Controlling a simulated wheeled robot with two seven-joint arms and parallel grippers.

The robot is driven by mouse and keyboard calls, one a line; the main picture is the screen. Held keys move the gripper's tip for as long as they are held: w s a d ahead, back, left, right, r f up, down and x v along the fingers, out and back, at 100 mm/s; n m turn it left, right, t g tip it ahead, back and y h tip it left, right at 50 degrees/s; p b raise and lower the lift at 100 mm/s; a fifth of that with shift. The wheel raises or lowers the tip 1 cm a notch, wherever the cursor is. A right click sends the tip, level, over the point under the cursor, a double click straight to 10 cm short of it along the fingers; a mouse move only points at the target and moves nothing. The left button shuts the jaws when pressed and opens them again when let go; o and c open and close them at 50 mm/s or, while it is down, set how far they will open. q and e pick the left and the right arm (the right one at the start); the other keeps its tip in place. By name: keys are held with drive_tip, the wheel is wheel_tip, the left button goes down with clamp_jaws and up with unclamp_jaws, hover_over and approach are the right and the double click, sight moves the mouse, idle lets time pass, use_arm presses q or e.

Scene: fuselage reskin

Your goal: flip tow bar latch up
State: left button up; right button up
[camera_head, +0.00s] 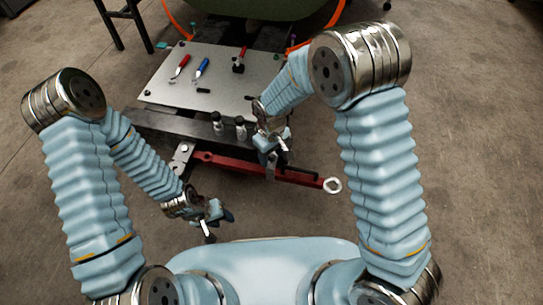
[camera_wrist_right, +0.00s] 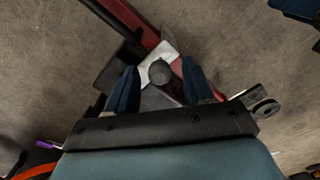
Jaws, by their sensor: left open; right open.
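The red tow bar (camera_head: 300,176) lies across the front of the cart, with a pale ring at its right end. It also shows in the right wrist view (camera_wrist_right: 128,18). My right gripper (camera_head: 274,158) is over the middle of the bar. In the right wrist view its dark blue fingers (camera_wrist_right: 160,92) are open, one on each side of a light metal fitting with a round grey knob (camera_wrist_right: 160,72). I cannot tell whether they touch it, or which part is the latch. My left gripper (camera_head: 210,222) is open and empty, low and left of the bar.
A flat grey cart top (camera_head: 220,75) behind the bar carries red-handled and blue-handled tools. Two small bottle-like items (camera_head: 228,128) stand on its dark front ledge. A black stand (camera_head: 127,22) is at the back left. The floor to the right is clear.

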drive_tip(key=shift+f, duration=0.6)
clamp_jaws()
